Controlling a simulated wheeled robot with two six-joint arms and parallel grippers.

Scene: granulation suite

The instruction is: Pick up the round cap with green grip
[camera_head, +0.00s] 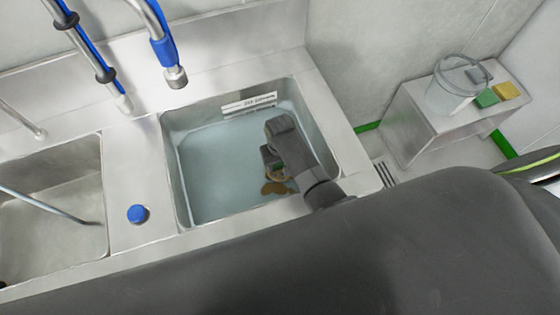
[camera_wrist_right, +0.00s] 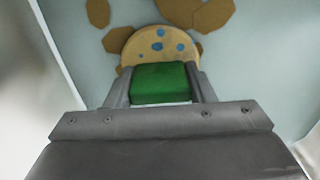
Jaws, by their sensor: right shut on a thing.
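The round cap (camera_wrist_right: 160,46) is tan with blue spots and shows in the right wrist view just beyond my fingertips. Its green grip (camera_wrist_right: 160,83) sits between the two fingers of my right gripper (camera_wrist_right: 158,84), which is shut on it. In the head view, my right gripper (camera_head: 272,160) reaches into the right-hand sink basin, and part of the cap (camera_head: 279,175) shows beside it. My arm hides much of the cap there. My left gripper is not in view.
The right basin (camera_head: 183,190) has pale bluish water or floor with brown patches (camera_wrist_right: 178,10) near the cap. A blue knob (camera_head: 138,214) is on the counter left of it. A side table (camera_head: 425,120) holds a clear container (camera_head: 455,85), a green block (camera_head: 487,98) and a yellow block (camera_head: 507,91).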

